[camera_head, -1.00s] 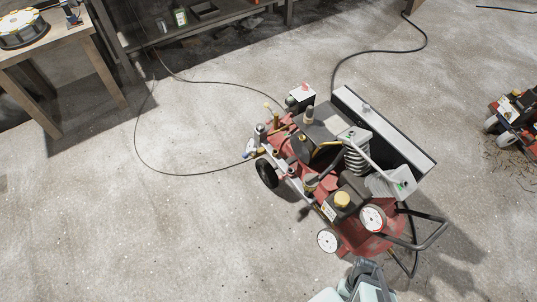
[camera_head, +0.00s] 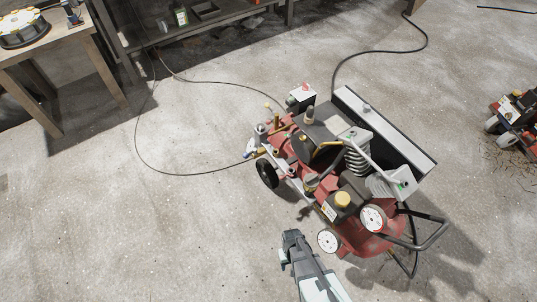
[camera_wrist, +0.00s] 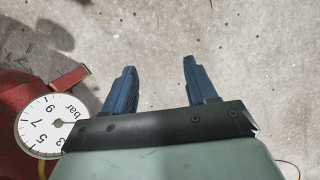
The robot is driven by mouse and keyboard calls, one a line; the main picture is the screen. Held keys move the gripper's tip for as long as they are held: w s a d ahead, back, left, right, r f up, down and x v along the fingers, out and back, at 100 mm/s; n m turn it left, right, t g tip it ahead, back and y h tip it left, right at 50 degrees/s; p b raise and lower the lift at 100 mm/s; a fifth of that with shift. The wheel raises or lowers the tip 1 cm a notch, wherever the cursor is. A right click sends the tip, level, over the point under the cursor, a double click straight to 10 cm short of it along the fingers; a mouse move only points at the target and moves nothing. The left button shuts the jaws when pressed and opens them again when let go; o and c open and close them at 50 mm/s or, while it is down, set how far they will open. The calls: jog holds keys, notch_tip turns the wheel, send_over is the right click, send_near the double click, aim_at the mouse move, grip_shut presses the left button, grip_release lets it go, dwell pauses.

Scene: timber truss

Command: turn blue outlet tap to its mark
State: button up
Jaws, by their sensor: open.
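The red compressor (camera_head: 350,235) stands on the concrete floor right of centre in the head view. A small blue part, apparently the blue outlet tap (camera_head: 250,146), sits at its left end, where a thin dark hose meets it. It is too small to read its handle angle or its mark. My gripper (camera_head: 290,238) is below and right of the tap, left of the compressor's gauges, and apart from both. In the wrist view my gripper's two blue fingers (camera_wrist: 157,70) are spread with only bare floor between them. The tap is not in the wrist view.
A white gauge (camera_wrist: 45,124) and red tank edge are left of my fingers in the wrist view. The thin hose (camera_head: 150,160) loops across the floor. A wooden table (camera_head: 82,45) and a shelf (camera_head: 200,30) stand at the back. Floor left of the compressor is mostly clear.

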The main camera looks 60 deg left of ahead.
jog(key=s+a+f+n+t+y, duration=0.1)
jog(key=a+f+y, duration=0.1)
jog(key=a, duration=0.5)
jog(key=s+a+f+n+y, duration=0.1)
jog(key=a+n+y, duration=0.1)
jog(key=a, duration=0.5)
jog(key=n+t+y, duration=0.5)
jog(key=n+y, duration=0.4)
jog(key=y, duration=0.7)
send_near(246, 155)
jog(key=x, duration=0.3)
jog(key=f+x, duration=0.1)
jog(key=x, duration=0.6)
jog(key=shift+w+a+f, duration=0.1)
jog(key=shift+a+f, duration=0.05)
jog(key=shift+a, duration=0.25)
jog(key=shift+c, duration=0.2)
jog(key=c, duration=1)
jog(key=shift+o, duration=0.2)
